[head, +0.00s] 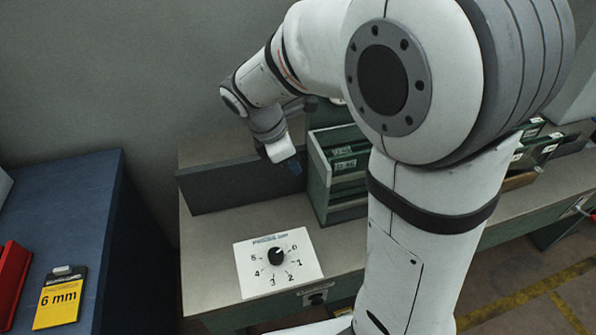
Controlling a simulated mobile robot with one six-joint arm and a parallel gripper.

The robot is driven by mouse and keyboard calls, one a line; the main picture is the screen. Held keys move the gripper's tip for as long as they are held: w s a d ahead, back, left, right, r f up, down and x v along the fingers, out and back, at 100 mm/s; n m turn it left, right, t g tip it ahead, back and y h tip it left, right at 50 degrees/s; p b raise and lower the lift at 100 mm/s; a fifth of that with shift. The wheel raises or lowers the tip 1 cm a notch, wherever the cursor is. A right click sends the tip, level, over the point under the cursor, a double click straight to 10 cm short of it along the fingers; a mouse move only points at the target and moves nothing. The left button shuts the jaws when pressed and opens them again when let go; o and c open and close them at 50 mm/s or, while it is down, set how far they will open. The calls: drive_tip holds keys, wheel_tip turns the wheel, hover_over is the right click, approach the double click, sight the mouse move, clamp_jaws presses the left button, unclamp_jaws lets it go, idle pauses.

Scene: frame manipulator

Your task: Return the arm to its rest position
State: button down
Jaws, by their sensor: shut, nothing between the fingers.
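My arm fills the middle and right of the head view, bent over with its end reaching down to the left. The gripper appears apart from both. The fingertips are too small to show in detail.
The dial panel's black knob (276,256) sits among printed numbers. The green box (320,185) stands on the grey bench (222,232). A blue cabinet (75,190) at left bears a yellow "6 mm" card (59,301) and a red object (12,280). Green bins (533,150) stand at right.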

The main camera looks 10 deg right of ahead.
drive_tip(key=v, duration=0.6)
drive_tip(key=s+d+m+t+y, duration=0.1)
drive_tip(key=s+d+m+y, duration=0.1)
drive_tip(key=s+d+m, duration=0.2)
drive_tip(key=s+d+f+m+t+y, duration=0.1)
drive_tip(key=s+d+m+t+y, duration=0.1)
drive_tip(key=s+m, duration=0.8)
drive_tip(key=d+m, duration=0.1)
drive_tip(key=m, duration=0.4)
drive_tip(key=shift+s+d+f, duration=0.3)
drive_tip(key=shift+d+f, duration=0.05)
drive_tip(key=c, duration=2.1)
unclamp_jaws()
